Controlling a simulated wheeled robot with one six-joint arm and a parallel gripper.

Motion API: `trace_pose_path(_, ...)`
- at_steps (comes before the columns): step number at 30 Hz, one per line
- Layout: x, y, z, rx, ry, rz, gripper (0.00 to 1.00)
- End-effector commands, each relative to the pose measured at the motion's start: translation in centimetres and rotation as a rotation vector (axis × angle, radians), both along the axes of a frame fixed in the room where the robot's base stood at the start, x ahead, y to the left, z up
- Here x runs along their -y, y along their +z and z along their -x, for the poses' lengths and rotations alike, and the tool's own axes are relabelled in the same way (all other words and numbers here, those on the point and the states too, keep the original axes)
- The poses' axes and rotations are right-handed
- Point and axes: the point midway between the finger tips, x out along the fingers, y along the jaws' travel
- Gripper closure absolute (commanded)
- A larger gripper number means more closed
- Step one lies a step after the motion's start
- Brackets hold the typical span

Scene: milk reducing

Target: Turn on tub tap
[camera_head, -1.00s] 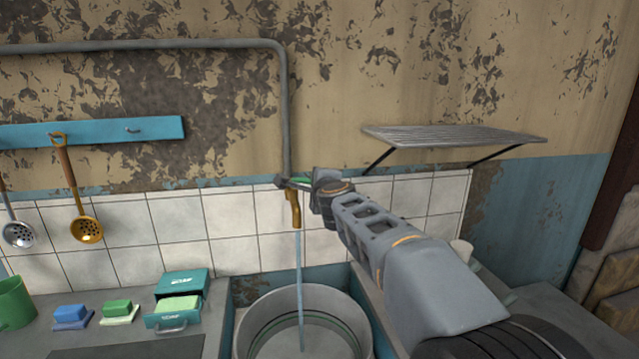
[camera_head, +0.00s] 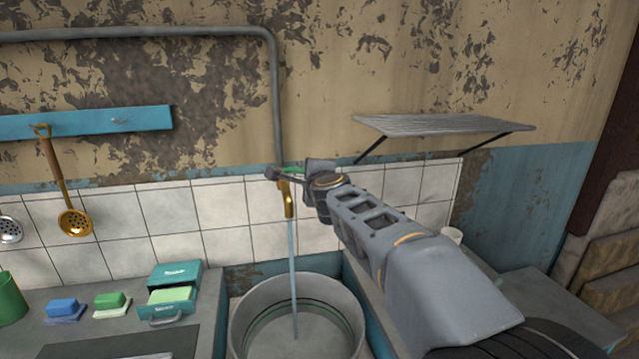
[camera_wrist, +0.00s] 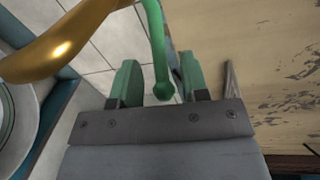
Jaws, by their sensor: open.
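The brass tap (camera_head: 289,200) hangs from the end of the grey wall pipe, and a stream of water (camera_head: 294,262) runs from it into the round metal tub (camera_head: 262,302) below. In the wrist view the brass spout (camera_wrist: 58,47) is at the upper left and the green tap handle (camera_wrist: 158,52) reaches down between the jaws. My gripper (camera_head: 281,173) is at the tap, to its upper right in the head view. In the wrist view my gripper (camera_wrist: 160,86) is open, with its green-padded fingers on either side of the handle's round end.
A grey pipe (camera_head: 275,110) runs down the wall to the tap. A soap box (camera_head: 172,290) and soap bars stand on the counter at left. Ladles hang from a blue rack (camera_head: 85,122).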

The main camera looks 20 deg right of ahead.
Motion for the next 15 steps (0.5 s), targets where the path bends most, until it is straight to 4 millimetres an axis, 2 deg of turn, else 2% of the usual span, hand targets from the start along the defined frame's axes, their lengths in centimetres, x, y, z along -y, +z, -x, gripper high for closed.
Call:
trace_pose_path(3,-0.2,0.8,2.6,0.003,0.001,0.0,0.59)
trace_pose_path(9,-0.5,1.4,6.7,0.002,0.002,0.0,0.59)
trace_pose_path(15,-0.7,1.7,9.6,0.0,0.001,0.0,0.59)
